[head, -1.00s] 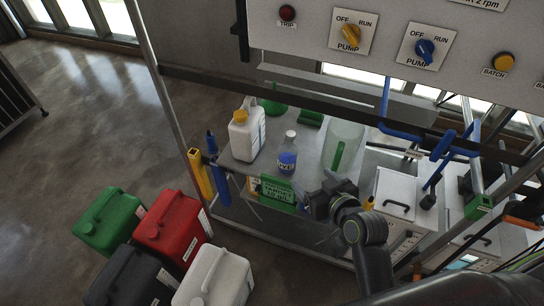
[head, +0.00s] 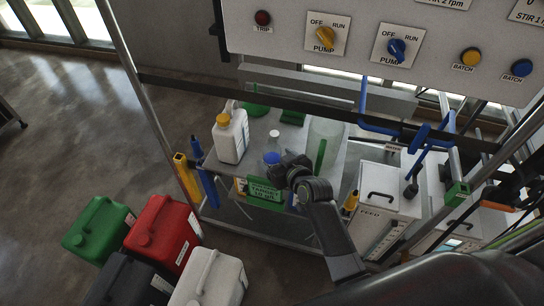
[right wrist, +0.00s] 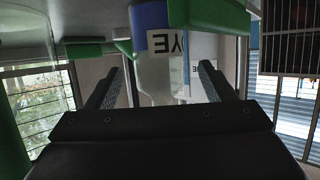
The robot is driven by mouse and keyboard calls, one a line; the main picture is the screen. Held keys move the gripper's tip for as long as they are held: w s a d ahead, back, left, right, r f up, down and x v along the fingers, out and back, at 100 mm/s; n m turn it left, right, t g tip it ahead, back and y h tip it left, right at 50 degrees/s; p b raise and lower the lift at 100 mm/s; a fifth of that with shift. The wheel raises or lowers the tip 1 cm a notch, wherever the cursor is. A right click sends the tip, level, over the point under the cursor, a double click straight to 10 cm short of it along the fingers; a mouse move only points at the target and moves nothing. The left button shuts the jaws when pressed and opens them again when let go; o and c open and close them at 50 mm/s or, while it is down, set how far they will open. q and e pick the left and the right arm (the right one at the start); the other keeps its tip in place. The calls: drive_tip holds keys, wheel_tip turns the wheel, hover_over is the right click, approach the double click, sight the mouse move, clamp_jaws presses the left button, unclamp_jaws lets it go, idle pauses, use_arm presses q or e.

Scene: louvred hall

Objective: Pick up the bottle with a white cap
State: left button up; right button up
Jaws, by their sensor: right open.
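The bottle with a white cap (head: 273,148) stands upright on the grey shelf (head: 255,165), a clear bottle with blue liquid. My right gripper (head: 277,168) is just in front of it in the head view and hides its lower part. In the right wrist view the bottle (right wrist: 152,68), with its white label, appears inverted between my two spread fingers. I cannot tell how far it is inside the jaws; they are open and not closed on it. My left gripper is not in view.
A white jug with a yellow cap (head: 231,138) stands left of the bottle. Green, red, black and white canisters (head: 162,232) sit on the floor.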

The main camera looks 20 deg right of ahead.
sight(270, 151)
drive_tip(key=shift+w, duration=0.35)
drive_tip(key=shift+p+x, duration=0.65)
drive_tip(key=shift+x, duration=1.6)
drive_tip(key=c, duration=1)
drive_tip(key=shift+c, duration=0.8)
drive_tip(key=shift+r, duration=0.1)
